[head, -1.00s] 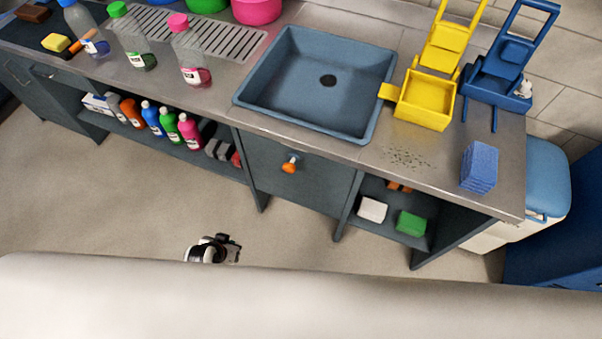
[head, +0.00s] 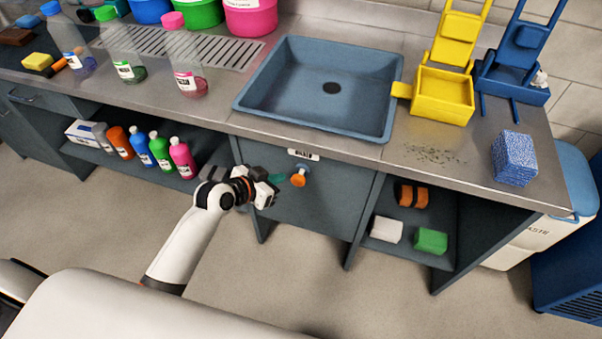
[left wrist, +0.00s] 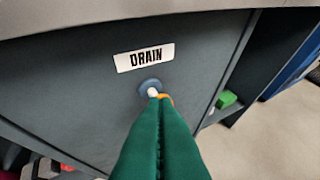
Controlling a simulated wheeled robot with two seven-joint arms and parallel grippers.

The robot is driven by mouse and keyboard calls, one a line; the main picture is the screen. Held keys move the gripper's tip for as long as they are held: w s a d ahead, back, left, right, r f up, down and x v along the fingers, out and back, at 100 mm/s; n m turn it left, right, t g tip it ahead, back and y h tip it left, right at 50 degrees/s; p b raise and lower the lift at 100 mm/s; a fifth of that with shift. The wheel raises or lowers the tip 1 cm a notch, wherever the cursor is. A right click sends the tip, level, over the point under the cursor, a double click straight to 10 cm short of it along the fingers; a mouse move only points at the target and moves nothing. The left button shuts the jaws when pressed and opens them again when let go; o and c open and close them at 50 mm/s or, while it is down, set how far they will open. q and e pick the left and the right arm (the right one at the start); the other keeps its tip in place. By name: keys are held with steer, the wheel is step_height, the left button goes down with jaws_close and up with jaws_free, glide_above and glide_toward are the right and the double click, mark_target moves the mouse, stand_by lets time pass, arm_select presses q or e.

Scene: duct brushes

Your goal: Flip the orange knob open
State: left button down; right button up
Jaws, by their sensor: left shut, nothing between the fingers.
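The orange knob (head: 298,180) sits on the dark cabinet front (head: 318,205) below the sink, under a white label that reads DRAIN in the left wrist view (left wrist: 145,58). My left gripper (head: 287,180) is shut and empty, with its green fingertips at the knob's left side in the head view. In the left wrist view the closed green fingers (left wrist: 158,112) cover most of the knob, leaving a bit of orange (left wrist: 164,98), a white stem and a round grey base in sight. I cannot tell whether the fingers touch the knob. My right gripper is not in view.
The blue sink (head: 290,90) is set in the counter above. A shelf with several coloured bottles (head: 160,150) is at the left. An open shelf at the right holds a white block (head: 386,229) and a green block (head: 430,240). The floor in front is clear.

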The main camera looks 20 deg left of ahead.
mark_target(296, 177)
arm_select(q)
steer(key=shift+f, duration=0.1)
steer(key=x, duration=0.8)
steer(key=shift+w+d+f, duration=0.1)
steer(key=shift+w+f, duration=0.1)
steer(key=shift+w, duration=0.1)
steer(key=shift+w+d+f, duration=0.25)
steer(key=shift+w+f, duration=0.1)
steer(key=shift+w, duration=0.15)
steer(key=s+p, duration=0.1)
steer(key=s, duration=0.3)
steer(key=shift+s+a, duration=0.1)
steer(key=shift+s, duration=0.3)
steer(key=shift+p, duration=0.3)
